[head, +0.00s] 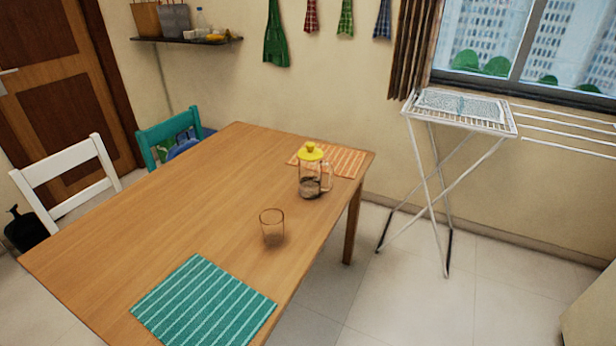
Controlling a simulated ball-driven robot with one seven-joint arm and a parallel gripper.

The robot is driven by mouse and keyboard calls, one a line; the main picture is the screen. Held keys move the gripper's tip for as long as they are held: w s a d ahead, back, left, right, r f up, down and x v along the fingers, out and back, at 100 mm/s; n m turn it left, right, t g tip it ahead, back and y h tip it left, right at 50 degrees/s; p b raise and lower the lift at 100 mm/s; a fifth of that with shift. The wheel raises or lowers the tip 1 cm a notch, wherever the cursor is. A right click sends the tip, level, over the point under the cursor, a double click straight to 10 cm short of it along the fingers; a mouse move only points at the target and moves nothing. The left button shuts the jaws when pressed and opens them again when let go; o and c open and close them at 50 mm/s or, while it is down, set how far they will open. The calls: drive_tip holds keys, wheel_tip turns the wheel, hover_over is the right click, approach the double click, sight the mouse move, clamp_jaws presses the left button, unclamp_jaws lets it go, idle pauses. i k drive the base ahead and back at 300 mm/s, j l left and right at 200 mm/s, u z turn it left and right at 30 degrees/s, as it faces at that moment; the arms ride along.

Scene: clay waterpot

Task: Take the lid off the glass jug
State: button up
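The glass jug (310,184) stands upright near the right edge of the wooden table, by its far right corner. It is clear, with a handle on its right side and something dark in its lower part. A yellow lid (311,153) with a round knob sits on top of the jug. My gripper is not in view.
The wooden table (175,210) bears a drinking glass (272,226), a teal striped mat (205,305) and an orange mat (345,160) behind the jug. A white chair (68,176) and a teal chair (168,130) flank it. A drying rack (460,120) stands right; floor between is clear.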

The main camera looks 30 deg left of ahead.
sight(310, 153)
drive_tip(key=i+j+u, duration=0.1)
drive_tip(key=i+u, duration=0.2)
drive_tip(key=i, duration=0.65)
